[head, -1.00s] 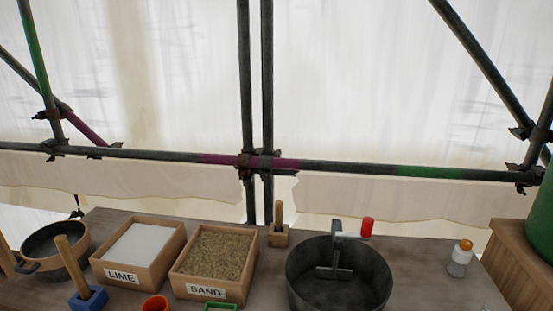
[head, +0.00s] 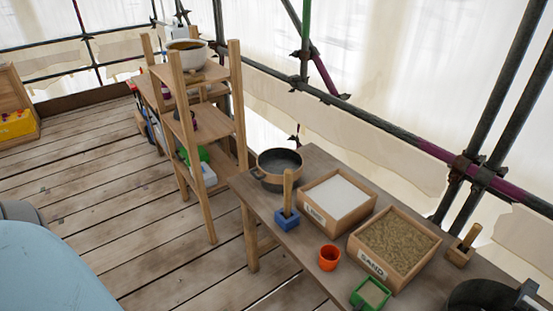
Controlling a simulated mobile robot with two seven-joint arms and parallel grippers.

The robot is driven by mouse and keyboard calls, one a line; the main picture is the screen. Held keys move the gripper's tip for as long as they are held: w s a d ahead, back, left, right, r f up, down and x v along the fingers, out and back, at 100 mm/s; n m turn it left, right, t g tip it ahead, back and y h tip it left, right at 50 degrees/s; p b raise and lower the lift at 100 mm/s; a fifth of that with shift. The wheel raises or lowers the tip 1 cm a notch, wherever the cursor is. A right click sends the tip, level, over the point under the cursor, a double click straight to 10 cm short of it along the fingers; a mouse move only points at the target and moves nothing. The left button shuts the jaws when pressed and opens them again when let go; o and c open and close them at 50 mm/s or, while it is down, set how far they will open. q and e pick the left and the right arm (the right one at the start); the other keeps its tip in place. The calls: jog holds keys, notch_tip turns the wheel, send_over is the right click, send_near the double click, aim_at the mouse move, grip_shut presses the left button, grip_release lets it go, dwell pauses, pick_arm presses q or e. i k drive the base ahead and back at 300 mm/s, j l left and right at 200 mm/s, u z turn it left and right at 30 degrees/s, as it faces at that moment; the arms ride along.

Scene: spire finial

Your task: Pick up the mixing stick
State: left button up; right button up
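A wooden stick (head: 288,190) stands upright in a blue block holder (head: 287,222) near the left end of the workbench (head: 308,262). A second, shorter wooden handle (head: 471,235) stands in a wooden block (head: 459,254) behind the sand box at the right. Which of the two is the mixing stick I cannot tell from their looks. Neither gripper is in view.
The bench holds a dark pan (head: 279,161), a lime box (head: 338,195), a sand box (head: 395,240), an orange cup (head: 329,257), a green scoop-like container (head: 371,292) and a dark tub (head: 480,296). A wooden shelf (head: 206,125) stands left. Plank floor (head: 110,190) is largely open.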

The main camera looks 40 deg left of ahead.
aim_at(288, 173)
jog(key=u, duration=1.1)
jog(key=z, duration=0.55)
jog(key=i+j+z, duration=0.25)
jog(key=j+z, duration=0.25)
jog(key=j, duration=0.15)
jog(key=j+z, duration=0.3)
jog(key=i+j+z, duration=0.15)
jog(key=j, duration=0.45)
jog(key=j+z, duration=0.1)
jog(key=j, duration=1.6)
jog(key=i+z, duration=0.05)
